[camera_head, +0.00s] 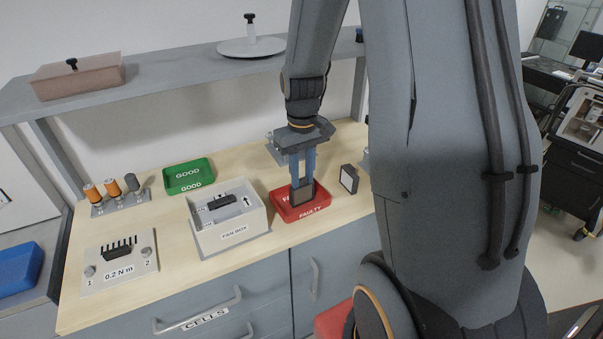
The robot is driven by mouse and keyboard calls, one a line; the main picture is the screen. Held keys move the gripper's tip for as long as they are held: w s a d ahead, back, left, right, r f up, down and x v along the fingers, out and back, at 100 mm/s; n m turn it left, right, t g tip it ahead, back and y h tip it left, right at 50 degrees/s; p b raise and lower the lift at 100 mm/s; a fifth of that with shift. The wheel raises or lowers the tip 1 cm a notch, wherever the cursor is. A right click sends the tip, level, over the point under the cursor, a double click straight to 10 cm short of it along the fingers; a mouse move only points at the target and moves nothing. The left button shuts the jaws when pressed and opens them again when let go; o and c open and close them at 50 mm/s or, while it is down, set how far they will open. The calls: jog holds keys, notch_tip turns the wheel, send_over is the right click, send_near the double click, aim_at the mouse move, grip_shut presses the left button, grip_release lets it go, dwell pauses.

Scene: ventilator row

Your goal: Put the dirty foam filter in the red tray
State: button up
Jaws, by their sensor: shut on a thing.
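The red tray (311,208), marked FAULTY, sits on the wooden worktop right of the fan box. My gripper (302,186) points down over the tray with its blue fingers shut on a small dark square piece, which looks like the dirty foam filter (302,196). The filter is upright between the fingertips, inside the tray's outline as seen from here. I cannot tell whether it touches the tray floor. The gripper and filter hide part of the tray's inside and its lettering.
A green GOOD tray (188,175) is behind left. A shelf (190,83) runs above the worktop. A 0.2 N m plate (119,270) lies front left.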

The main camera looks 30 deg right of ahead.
jog(key=o, duration=1)
jog(key=shift+r, duration=0.1)
notch_tip(320, 180, up, 13)
jog(key=b, duration=0.3)
jog(key=shift+m+t, duration=0.3)
jog(key=shift+t, duration=0.6)
jog(key=s+a+f, duration=0.9)
jog(key=s+f, duration=0.1)
jog(key=shift+a+f, duration=0.25)
jog(key=shift+a, duration=0.15)
notch_tip(320, 180, down, 3)
jog(key=b, duration=0.2)
jog(key=shift+r+b, duration=0.1)
jog(key=shift+b, duration=0.2)
